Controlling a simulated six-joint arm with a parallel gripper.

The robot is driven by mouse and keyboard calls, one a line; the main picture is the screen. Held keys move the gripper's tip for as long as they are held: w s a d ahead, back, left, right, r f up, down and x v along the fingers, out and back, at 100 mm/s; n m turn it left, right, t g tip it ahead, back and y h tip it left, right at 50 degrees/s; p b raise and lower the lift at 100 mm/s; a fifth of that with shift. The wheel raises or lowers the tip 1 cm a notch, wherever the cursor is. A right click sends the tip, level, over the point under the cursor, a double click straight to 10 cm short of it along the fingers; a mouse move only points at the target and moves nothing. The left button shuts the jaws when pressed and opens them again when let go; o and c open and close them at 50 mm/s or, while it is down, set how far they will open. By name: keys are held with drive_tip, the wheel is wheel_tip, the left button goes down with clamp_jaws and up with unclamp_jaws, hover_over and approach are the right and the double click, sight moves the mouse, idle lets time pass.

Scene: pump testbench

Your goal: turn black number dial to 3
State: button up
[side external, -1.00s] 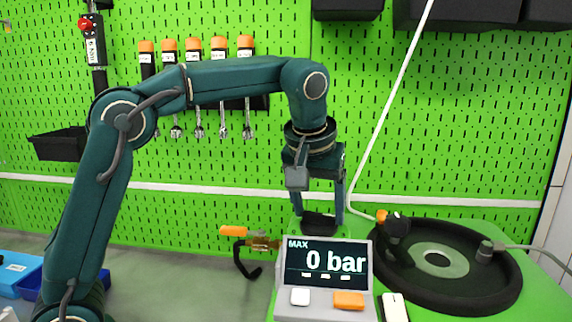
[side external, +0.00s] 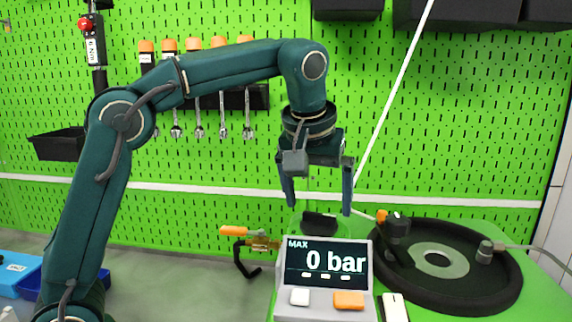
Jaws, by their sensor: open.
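A black dial (side external: 320,222) shows just behind the top of the display unit, on the green bench. Its lower part is hidden and its number markings cannot be read. My gripper (side external: 319,205) is above it, pointing down, with its two fingers spread wide on either side. The gripper is open and empty, and its fingertips are higher than most of the dial.
The display unit (side external: 326,265) reads 0 bar and stands in front of the dial. A brass valve with an orange handle (side external: 234,231) is to the left. A round black plate (side external: 470,292) with a black knob (side external: 397,227) is to the right.

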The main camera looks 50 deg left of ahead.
sight(312, 231)
drive_tip(key=shift+v, duration=1.45)
drive_tip(key=shift+a+r, duration=0.15)
drive_tip(key=shift+r, duration=0.2)
drive_tip(key=s+a+m+t, duration=0.1)
drive_tip(key=s+a, duration=0.1)
drive_tip(key=s, duration=0.8)
drive_tip(key=s+d+f+m+h, duration=0.2)
drive_tip(key=s+f+m, duration=0.3)
drive_tip(key=f, duration=0.6)
drive_tip(key=shift+s+f+t, duration=0.2)
drive_tip(key=shift+s+t, duration=0.1)
drive_tip(key=shift+s, duration=0.9)
